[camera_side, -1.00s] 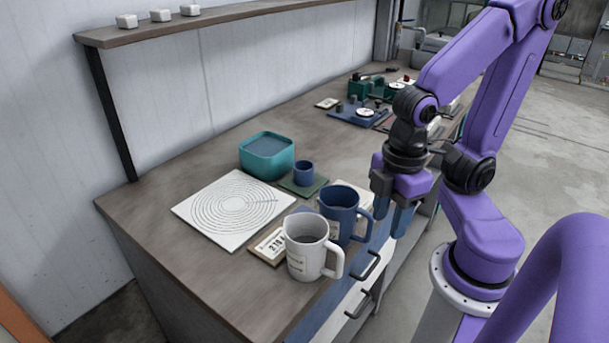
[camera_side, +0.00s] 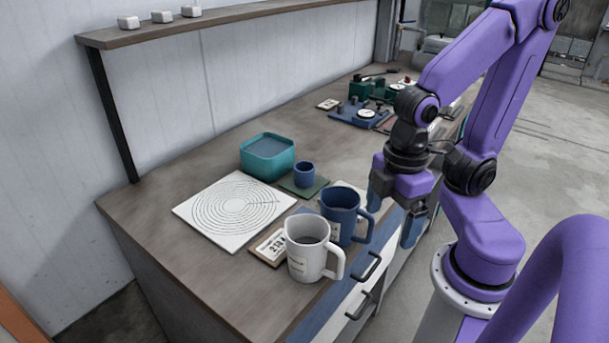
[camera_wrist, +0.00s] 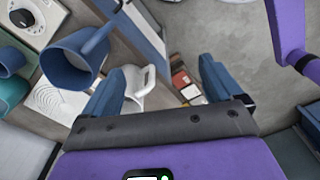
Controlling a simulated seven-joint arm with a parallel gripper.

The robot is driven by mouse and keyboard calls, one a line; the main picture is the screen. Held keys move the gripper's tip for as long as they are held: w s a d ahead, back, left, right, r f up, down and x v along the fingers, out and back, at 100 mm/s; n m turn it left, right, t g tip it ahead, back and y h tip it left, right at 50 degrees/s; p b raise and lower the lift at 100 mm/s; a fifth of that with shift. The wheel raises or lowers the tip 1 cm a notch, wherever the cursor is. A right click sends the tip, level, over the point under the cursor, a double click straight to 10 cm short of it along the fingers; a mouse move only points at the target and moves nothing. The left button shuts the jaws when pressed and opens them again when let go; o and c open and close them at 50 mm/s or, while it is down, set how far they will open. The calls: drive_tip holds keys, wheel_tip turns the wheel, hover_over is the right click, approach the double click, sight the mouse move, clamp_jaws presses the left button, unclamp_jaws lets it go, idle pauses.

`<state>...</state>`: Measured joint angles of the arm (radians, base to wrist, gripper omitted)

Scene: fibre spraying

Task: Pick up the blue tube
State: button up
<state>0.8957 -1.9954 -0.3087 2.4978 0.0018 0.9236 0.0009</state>
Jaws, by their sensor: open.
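A short, open-topped blue tube (camera_side: 304,175) stands upright on a small green mat (camera_side: 298,187) on the bench, between the teal tub and the blue mug. In the wrist view a blue cylinder at the left edge (camera_wrist: 9,62) looks like it, partly cut off. My gripper (camera_side: 396,214) is raised near the bench's front edge, to the right of the blue mug and well apart from the tube. Its two blue fingers are spread with nothing between them. They also show in the wrist view (camera_wrist: 160,80).
A teal tub (camera_side: 266,157) and a white board with rings (camera_side: 235,208) lie further left. Small devices (camera_side: 360,115) sit further back.

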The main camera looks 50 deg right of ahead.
wheel_tip(320, 180, up, 4)
drive_tip(key=n+t+h, duration=0.8)
drive_tip(key=n+h, duration=0.3)
drive_tip(key=n, duration=0.2)
hover_over(304, 175)
drive_tip(key=s+a, duration=0.2)
drive_tip(key=f, duration=1.7)
drive_tip(key=shift+w+a, duration=0.1)
drive_tip(key=shift+w, duration=0.1)
drive_tip(key=shift+x, duration=3.75)
drive_tip(key=shift+s, duration=0.1)
drive_tip(key=c, duration=1.1)
drive_tip(key=shift+o, duration=0.2)
